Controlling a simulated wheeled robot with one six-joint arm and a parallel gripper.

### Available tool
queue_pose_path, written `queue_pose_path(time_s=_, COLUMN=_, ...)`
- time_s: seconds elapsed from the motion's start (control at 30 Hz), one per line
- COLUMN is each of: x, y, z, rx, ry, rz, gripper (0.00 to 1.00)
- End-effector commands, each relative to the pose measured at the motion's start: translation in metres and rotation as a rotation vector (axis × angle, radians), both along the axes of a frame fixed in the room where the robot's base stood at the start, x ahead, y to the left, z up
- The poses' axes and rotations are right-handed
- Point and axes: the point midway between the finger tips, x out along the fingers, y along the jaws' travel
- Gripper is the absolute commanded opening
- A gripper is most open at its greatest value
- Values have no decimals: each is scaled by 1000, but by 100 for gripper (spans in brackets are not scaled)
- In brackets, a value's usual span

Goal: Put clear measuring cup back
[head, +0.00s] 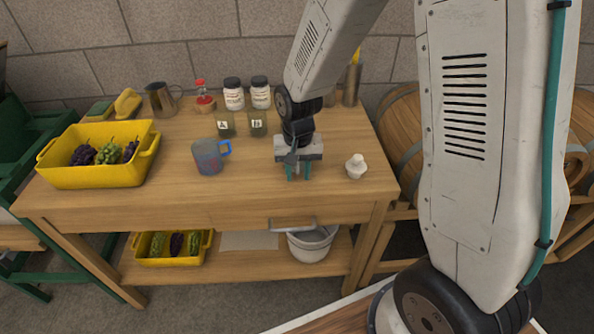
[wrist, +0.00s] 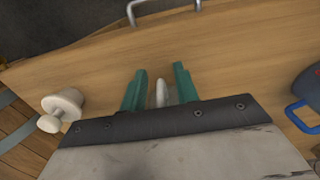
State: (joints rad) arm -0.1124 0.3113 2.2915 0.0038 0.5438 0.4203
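A see-through bluish cup with a blue handle (head: 208,156), which looks like the measuring cup, stands upright on the wooden workbench (head: 240,200), left of my gripper. It also shows partly at the right edge of the wrist view (wrist: 308,88). My gripper (head: 298,173) points down over the front middle of the bench, with its two green fingers apart. In the wrist view, a pale rounded tip (wrist: 161,93) shows between the fingers (wrist: 159,88), with gaps on both sides; I cannot tell what it is. The gripper is away from the cup.
A white knobbed stopper (head: 356,167) stands right of my gripper. Behind are two small labelled glasses (head: 257,124), white jars (head: 234,95) and a metal jug (head: 161,99). A yellow crate of grapes (head: 75,175) fills the left end. A bucket (head: 312,246) sits on the lower shelf.

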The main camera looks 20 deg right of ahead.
Motion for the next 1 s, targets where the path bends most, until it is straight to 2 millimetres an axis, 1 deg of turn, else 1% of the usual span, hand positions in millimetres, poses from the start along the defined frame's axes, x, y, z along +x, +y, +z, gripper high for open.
queue_pose_path(time_s=0.07, x=0, y=0, z=4, rx=0, ry=-2, rz=0, gripper=30)
queue_pose_path(time_s=0.17, x=1, y=0, z=15, rx=1, ry=-4, rz=0, gripper=30)
queue_pose_path(time_s=0.27, x=1, y=0, z=34, rx=0, ry=-5, rz=0, gripper=30)
queue_pose_path(time_s=0.5, x=1, y=0, z=86, rx=0, ry=-5, rz=0, gripper=30)
queue_pose_path(time_s=0.6, x=1, y=0, z=103, rx=1, ry=-4, rz=0, gripper=30)
queue_pose_path(time_s=0.73, x=1, y=0, z=117, rx=0, ry=-2, rz=0, gripper=30)
queue_pose_path(time_s=0.93, x=0, y=-1, z=124, rx=0, ry=-1, rz=1, gripper=30)
queue_pose_path(time_s=1.0, x=-5, y=-2, z=130, rx=0, ry=-5, rz=6, gripper=30)
